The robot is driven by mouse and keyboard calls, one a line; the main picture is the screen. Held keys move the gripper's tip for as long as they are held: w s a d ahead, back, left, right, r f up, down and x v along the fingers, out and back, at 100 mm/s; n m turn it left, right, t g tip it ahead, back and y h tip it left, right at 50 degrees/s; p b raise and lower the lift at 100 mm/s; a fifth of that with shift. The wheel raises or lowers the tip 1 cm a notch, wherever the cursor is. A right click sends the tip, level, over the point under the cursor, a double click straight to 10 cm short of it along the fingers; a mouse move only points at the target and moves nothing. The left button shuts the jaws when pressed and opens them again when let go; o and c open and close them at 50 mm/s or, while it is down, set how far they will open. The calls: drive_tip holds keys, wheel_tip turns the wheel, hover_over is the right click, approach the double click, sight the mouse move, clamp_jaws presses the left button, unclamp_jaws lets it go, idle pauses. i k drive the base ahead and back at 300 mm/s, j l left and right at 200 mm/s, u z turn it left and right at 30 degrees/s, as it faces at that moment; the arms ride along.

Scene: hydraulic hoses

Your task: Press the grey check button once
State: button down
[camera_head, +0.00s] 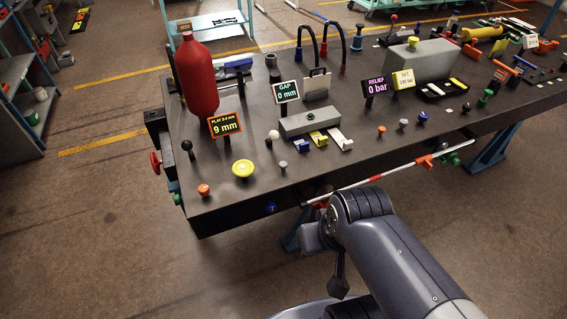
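A small grey button (283,165) stands on the dark bench top, right of a large yellow button. Another small greyish button (404,123) stands farther right, between an orange and a blue one. No readable label shows which of them is the check button. My arm (385,235) rises from the lower right and bends near the bench's front edge. A dark part at its end, which seems to be my gripper (338,286), hangs below the bend, apart from both buttons. Its fingers are too unclear to tell open from shut.
The bench (330,185) holds a yellow button (242,168), orange buttons (204,189), a ball-topped lever (188,147), a red bottle (196,75) and a grey block (310,122). Displays read 9 mm, 0 mm and 0 bar. A red-white bar (375,178) runs along the front edge.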

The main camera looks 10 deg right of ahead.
sight(282, 165)
drive_tip(key=i+j+z, duration=0.15)
drive_tip(key=j+z, duration=0.45)
drive_tip(key=j, duration=0.2)
drive_tip(key=i+j+z, duration=0.1)
drive_tip(key=j+z, duration=0.2)
drive_tip(key=j, duration=0.15)
